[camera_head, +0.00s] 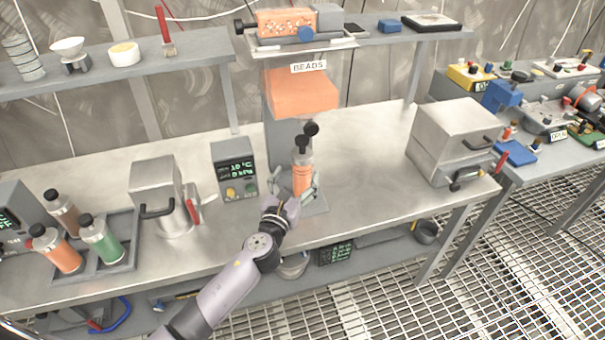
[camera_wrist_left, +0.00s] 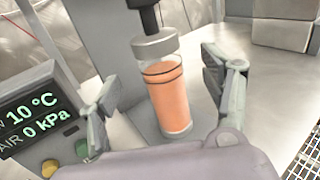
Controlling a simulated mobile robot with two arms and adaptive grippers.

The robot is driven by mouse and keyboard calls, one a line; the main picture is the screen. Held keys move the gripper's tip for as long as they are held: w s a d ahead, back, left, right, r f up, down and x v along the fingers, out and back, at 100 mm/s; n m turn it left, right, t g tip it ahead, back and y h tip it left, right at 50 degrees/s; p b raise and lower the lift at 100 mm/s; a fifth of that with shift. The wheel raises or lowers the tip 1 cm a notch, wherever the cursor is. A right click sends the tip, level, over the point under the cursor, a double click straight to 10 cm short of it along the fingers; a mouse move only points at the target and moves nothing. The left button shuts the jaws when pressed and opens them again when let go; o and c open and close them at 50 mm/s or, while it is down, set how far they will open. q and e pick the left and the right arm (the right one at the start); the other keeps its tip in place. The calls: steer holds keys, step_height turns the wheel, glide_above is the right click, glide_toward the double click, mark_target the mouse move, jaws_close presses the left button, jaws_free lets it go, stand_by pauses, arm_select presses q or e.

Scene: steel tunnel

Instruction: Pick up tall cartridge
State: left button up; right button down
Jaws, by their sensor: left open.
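The tall cartridge (camera_head: 302,179) is a clear cylinder filled with orange material, with a grey cap. It stands upright on a small grey base under the bead dispenser (camera_head: 301,92). My left gripper (camera_head: 296,190) is open, with one finger on each side of the cartridge. In the left wrist view the cartridge (camera_wrist_left: 168,95) stands between the spread fingers (camera_wrist_left: 165,98), with visible gaps on both sides. A dark nozzle or knob sits over its cap. My right gripper is not in view.
A display box (camera_head: 235,170) reading 10 °C and 0 kPa stands just left of the cartridge. A metal pot (camera_head: 160,195) and a tray (camera_head: 125,262) with several capped bottles are further left. A steel box (camera_head: 455,140) stands at right. Bench between is clear.

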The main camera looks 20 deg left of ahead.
mark_target(299, 168)
arm_select(q)
steer(key=w, duration=0.6)
steer(key=shift+w+a, duration=0.1)
steer(key=shift+w, duration=0.25)
steer(key=shift+s, duration=0.1)
steer(key=shift+c, duration=0.4)
jaws_close()
steer(key=shift+r, duration=0.1)
